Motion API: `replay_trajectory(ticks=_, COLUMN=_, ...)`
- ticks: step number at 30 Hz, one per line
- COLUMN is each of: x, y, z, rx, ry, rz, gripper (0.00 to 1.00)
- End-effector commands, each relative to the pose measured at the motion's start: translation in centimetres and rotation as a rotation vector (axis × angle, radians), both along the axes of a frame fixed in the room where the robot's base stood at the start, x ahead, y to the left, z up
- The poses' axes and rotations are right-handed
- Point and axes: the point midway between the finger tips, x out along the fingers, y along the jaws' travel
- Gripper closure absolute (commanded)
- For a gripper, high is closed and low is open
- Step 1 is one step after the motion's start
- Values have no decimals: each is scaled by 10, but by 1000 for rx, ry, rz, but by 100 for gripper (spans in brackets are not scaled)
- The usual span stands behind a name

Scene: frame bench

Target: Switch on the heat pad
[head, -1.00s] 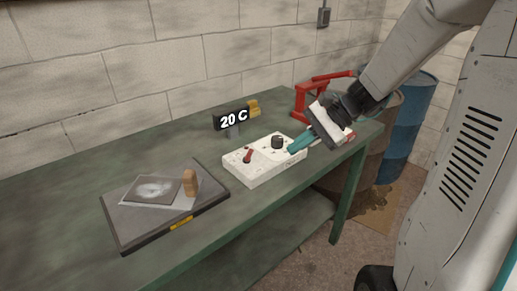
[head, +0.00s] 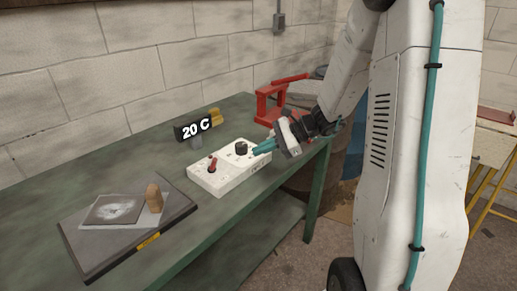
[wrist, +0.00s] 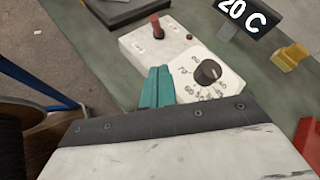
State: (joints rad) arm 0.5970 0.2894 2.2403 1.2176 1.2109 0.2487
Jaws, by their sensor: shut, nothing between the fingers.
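The white control box (head: 228,180) sits on the green bench, with a red lever (head: 212,164) on its left part and a black knob (head: 241,148) on its right part. The wrist view shows the lever (wrist: 156,27), the knob (wrist: 208,72) and a printed number scale. The heat pad (head: 95,252), a dark grey slab with a yellow label, lies left of the box. A black display (head: 193,129) behind the box reads 20 C. My gripper (head: 257,150) has teal fingers, shut and empty, at the box's right end near the knob. Whether they touch the box is unclear.
On the pad lie a pale sheet with a grey plate (head: 116,209) and a brown block (head: 154,198). A red frame (head: 270,103) stands at the bench's far end.

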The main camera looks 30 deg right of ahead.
Motion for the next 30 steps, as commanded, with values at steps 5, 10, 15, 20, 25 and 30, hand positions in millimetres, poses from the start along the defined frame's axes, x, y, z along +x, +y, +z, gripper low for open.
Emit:
replay_trajectory(ticks=5, x=17, y=32, z=-20, rx=1, ry=3, rz=6, gripper=100)
replay_trajectory(ticks=10, x=31, y=58, z=-34, rx=0, ry=2, rz=5, gripper=100)
replay_trajectory(ticks=15, x=36, y=80, z=-26, rx=-2, ry=-2, rz=4, gripper=100)
replay_trajectory(ticks=20, x=38, y=89, z=-23, rx=-1, ry=-1, rz=2, gripper=100)
replay_trajectory(ticks=25, x=39, y=91, z=-23, rx=-1, ry=0, rz=1, gripper=100)
replay_trajectory(ticks=30, x=39, y=94, z=-23, rx=-1, ry=0, rz=1, gripper=100)
